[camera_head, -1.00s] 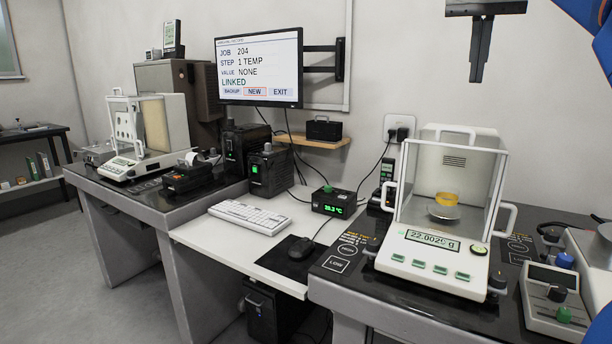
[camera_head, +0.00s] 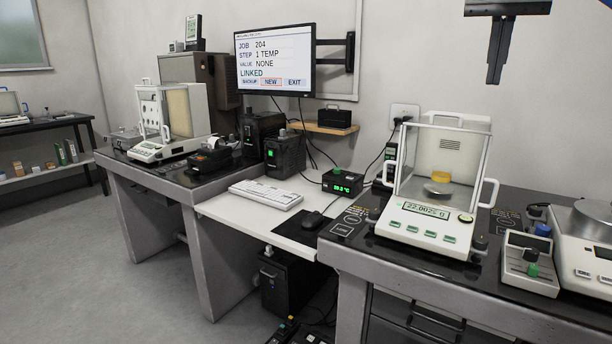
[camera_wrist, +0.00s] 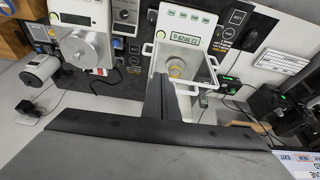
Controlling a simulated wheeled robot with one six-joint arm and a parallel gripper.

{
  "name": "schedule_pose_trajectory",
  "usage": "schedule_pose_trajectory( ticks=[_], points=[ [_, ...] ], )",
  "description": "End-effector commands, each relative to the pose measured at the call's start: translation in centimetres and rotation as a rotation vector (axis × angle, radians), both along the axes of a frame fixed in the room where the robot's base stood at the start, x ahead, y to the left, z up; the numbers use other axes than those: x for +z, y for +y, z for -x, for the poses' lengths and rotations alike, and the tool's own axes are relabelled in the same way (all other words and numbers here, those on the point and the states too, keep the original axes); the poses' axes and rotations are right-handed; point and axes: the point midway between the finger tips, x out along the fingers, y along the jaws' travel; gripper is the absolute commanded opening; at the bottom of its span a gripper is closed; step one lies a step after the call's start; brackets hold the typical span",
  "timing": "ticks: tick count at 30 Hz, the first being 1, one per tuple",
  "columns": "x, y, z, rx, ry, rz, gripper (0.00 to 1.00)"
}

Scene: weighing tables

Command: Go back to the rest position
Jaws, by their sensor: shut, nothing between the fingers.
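My gripper (camera_head: 494,76) hangs at the top right of the head view, fingers pointing down and shut with nothing between them. It is above and apart from the right balance, against the plain wall. In the wrist view the dark shut fingers (camera_wrist: 160,98) cover part of the scene in front of the balance. The right balance (camera_head: 425,229) has a glass draft shield with white handles and a display that reads about 22.002 g. A yellow piece (camera_head: 442,177) sits on its round pan. It also shows in the wrist view (camera_wrist: 175,71).
A monitor (camera_head: 274,60) on a wall arm shows job 204. A keyboard (camera_head: 265,195) and mouse (camera_head: 312,220) lie on the white desk. Another balance (camera_head: 178,115) stands on the left table. A knobbed unit (camera_head: 528,264) is at the right. Grey floor (camera_head: 90,260) is clear at left.

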Motion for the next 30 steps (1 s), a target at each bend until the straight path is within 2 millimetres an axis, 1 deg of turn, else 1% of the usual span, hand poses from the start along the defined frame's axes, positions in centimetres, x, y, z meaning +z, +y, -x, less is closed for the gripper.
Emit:
schedule_pose_trajectory(
  ticks=[8, 11, 14, 20, 21, 23, 29, 30],
  points=[
    [-3.5, 0.8, 1.5, 0.069, 0.001, 0.006, 0.0],
    [-5.5, 1.2, 2.4, 0.105, 0.0, 0.007, 0.0],
    [-8.5, 1.7, 3.7, 0.152, -0.001, 0.01, 0.0],
    [-16.3, 3.1, 7.1, 0.259, -0.007, 0.012, 0.0],
    [-17.9, 3.4, 7.9, 0.281, -0.01, 0.014, 0.0],
    [-20.6, 3.8, 9.1, 0.311, -0.012, 0.014, 0.0],
    [-29.8, 5.1, 13.4, 0.408, -0.025, 0.014, 0.0],
    [-31.8, 5.4, 14.4, 0.426, -0.029, 0.013, 0.0]
  ],
)
